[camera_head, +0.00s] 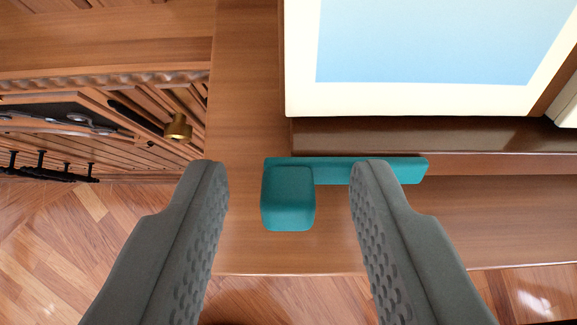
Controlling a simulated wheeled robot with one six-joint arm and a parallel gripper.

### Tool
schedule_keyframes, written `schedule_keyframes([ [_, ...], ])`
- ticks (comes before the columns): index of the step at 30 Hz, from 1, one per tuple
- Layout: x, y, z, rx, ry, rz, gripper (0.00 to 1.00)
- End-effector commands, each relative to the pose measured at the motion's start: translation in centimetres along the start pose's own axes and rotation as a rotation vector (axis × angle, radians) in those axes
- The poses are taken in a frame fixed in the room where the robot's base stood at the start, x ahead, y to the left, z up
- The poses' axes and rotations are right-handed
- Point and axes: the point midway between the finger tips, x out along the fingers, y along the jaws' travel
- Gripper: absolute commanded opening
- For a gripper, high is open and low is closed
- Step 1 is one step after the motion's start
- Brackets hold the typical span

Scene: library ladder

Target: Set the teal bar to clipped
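The teal bar (335,170) lies flat across the picture, along the lower edge of a dark brown ledge. A teal block-like knob (288,199) sits at its left end and reaches toward me. My gripper (288,172) is open, with one grey finger to the left of the knob and the other to its right. The right fingertip covers part of the bar. Both fingers appear apart from the knob, with a gap on each side. I cannot tell how far the fingertips are from the bar in depth.
A cream-framed panel with a light blue face (440,45) is above the bar. Wooden boards (245,130) surround it. At the left is a slatted wooden recess with a brass knob (178,129) and dark metal hooks (40,165). Wood floor (110,220) shows below.

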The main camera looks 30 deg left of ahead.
Motion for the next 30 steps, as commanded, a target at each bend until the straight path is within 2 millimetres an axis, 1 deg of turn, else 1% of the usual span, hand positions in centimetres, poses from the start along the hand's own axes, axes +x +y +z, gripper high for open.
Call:
schedule_keyframes([
  [7,0.07,-0.01,-0.02,0.0,0.001,0.0,0.38],
  [8,0.06,-0.01,-0.02,0.0,0.001,0.0,0.36],
  [12,0.05,-0.01,-0.03,0.0,0.001,0.0,0.09],
  [13,0.05,-0.01,-0.03,0.0,0.001,0.0,0.03],
  [14,0.05,-0.01,-0.03,0.0,0.001,0.0,0.0],
  [23,0.02,0.03,-0.14,0.023,0.001,-0.004,0.0],
  [30,-0.07,0.19,-0.67,0.137,0.001,-0.024,0.0],
])
